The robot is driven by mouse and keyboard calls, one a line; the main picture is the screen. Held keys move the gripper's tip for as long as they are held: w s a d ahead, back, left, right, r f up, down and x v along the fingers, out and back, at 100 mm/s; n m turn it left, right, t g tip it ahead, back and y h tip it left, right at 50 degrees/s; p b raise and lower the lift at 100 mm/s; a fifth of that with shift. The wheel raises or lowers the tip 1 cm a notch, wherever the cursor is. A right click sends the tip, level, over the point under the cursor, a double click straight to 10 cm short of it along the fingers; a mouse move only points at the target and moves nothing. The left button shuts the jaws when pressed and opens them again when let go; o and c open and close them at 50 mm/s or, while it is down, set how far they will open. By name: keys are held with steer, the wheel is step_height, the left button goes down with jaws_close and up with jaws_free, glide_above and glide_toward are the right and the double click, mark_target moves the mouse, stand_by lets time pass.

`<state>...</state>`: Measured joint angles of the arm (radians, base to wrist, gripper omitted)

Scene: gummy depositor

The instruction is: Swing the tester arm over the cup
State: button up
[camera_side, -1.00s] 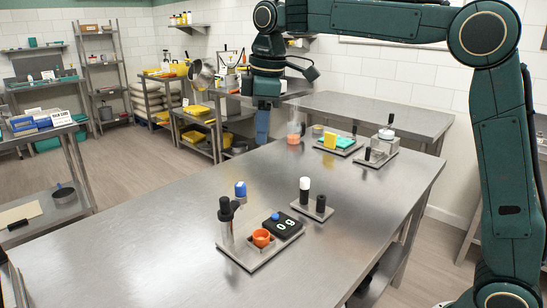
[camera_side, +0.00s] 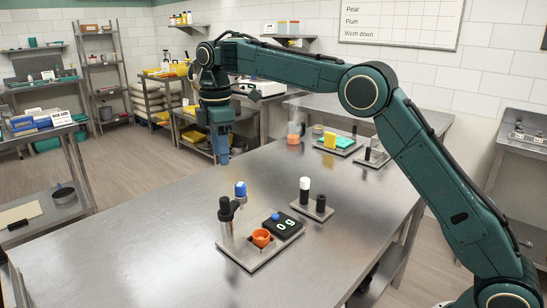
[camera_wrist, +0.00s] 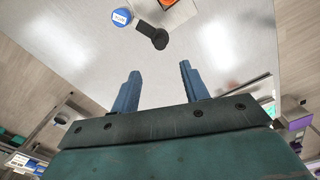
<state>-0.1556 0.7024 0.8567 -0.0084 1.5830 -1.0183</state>
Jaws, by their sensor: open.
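The tester stands on a metal plate (camera_side: 238,258) on the steel table in the side view. Its black pivot (camera_side: 225,209) tops a pale post, and its short black arm (camera_side: 235,205) reaches toward a blue-capped head (camera_side: 240,189), away from the orange cup (camera_side: 261,238). The cup sits in front of a black display (camera_side: 285,226). My gripper (camera_side: 222,158) is open, empty and above the table, behind the tester. In the wrist view, the open fingers (camera_wrist: 161,87) are apart from the blue head (camera_wrist: 122,18) and black arm (camera_wrist: 145,28); the orange cup (camera_wrist: 167,3) is cut off.
A small plate with a white-topped black cylinder (camera_side: 305,190) and a shorter black one (camera_side: 321,203) stands right of the tester. Farther back are a clear beaker with orange contents (camera_side: 294,135) and a tray with yellow and teal blocks (camera_side: 335,141). The table's front left is clear.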

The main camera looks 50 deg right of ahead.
mark_target(224, 198)
steer(key=shift+f, duration=0.1)
steer(key=shift+f, duration=6.8)
steer(key=shift+c, duration=0.3)
jaws_close()
